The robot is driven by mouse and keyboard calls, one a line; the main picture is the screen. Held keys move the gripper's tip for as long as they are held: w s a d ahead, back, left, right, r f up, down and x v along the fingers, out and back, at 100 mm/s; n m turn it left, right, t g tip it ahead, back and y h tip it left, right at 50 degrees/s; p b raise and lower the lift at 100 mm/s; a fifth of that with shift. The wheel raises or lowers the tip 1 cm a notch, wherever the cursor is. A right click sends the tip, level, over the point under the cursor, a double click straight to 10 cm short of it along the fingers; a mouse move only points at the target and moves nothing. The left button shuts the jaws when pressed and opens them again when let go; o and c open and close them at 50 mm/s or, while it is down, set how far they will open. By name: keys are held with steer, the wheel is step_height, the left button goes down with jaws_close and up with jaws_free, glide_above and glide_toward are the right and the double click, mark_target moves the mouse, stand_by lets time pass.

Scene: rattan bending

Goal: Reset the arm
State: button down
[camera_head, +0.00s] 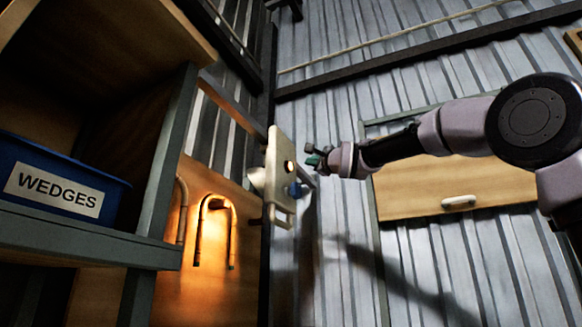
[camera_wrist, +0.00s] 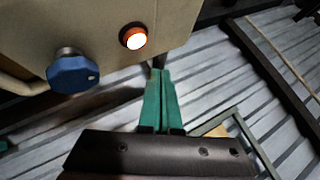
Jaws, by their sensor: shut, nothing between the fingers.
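My gripper (camera_head: 314,160) is at the end of my arm, which reaches in from the right in the head view. In the wrist view its green fingers (camera_wrist: 160,95) are together with nothing between them. The fingertips are close to the lower edge of a beige control box (camera_wrist: 105,20). I cannot tell whether they touch it. The box has a blue knob (camera_wrist: 73,74) and a lit orange-white button (camera_wrist: 133,37). In the head view the same box (camera_head: 277,160) stands on the wall just left of my gripper.
A shelf (camera_head: 90,240) at the left holds a blue bin (camera_head: 115,190) labelled WEDGES. Bent rattan canes (camera_head: 213,203) hang on a lit wooden panel. A wooden board with a white handle (camera_head: 460,202) is on the corrugated wall below my arm. Space below my gripper looks free.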

steer(key=shift+s+d, duration=0.2)
steer(key=shift+d, duration=0.4)
steer(key=s+d+f+n+g+h, duration=0.25)
steer(key=d+f, duration=0.35)
steer(key=f, duration=0.3)
steer(key=s+d+f+n+g+h, duration=0.1)
steer(key=s+d+f+g+h, duration=0.15)
steer(key=d+f, duration=0.55)
steer(key=s+d+f+n+g+h, duration=0.1)
steer(key=s+d+f+n+h, duration=0.2)
steer(key=f, duration=0.8)
steer(key=s+d+f+n+g, duration=0.2)
steer(key=s+f, duration=0.6)
steer(key=f, duration=0.4)
steer(key=s+d+f+n+g+h, duration=0.1)
steer(key=s+d+f+n+g, duration=0.2)
steer(key=s+f, duration=0.6)
step_height(320, 180, down, 3)
steer(key=d+g, duration=0.1)
steer(key=d, duration=0.1)
steer(key=shift+d+f+g, duration=0.15)
steer(key=shift+d+g, duration=0.15)
steer(key=shift+g, duration=0.1)
